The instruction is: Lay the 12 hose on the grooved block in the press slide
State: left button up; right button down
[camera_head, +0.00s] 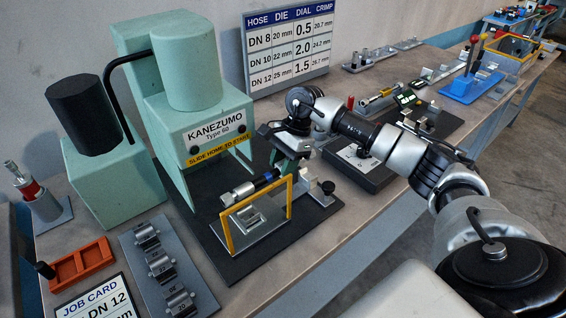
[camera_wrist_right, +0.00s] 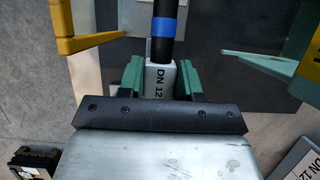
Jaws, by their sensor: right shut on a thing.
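My right gripper (camera_head: 288,165) is shut on the white DN 12 grip piece (camera_wrist_right: 160,78) of the hose, between its green fingers. The black hose (camera_head: 259,183) has a blue band and a silver end fitting (camera_head: 243,190) pointing left. The blue band also shows in the wrist view (camera_wrist_right: 164,27). The hose lies across the view over the grooved block (camera_head: 249,217), inside the yellow frame (camera_head: 225,233) of the press slide (camera_head: 262,232). I cannot tell whether it touches the block. My left gripper is not in view.
The green press (camera_head: 190,110) stands behind the slide. A grey rack with several dies (camera_head: 160,266), an orange tray (camera_head: 80,264) and a job card (camera_head: 97,300) reading DN 12 lie at left. A dark labelled stand (camera_head: 365,172) is right of the slide.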

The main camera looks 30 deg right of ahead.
jog(key=shift+f+b, duration=2.5)
jog(key=shift+f, duration=0.4)
jog(key=shift+f+b, duration=0.55)
jog(key=shift+b, duration=0.3)
jog(key=c, duration=0.7)
grip_release()
jog(key=b+v, duration=0.2)
jog(key=v, duration=0.9)
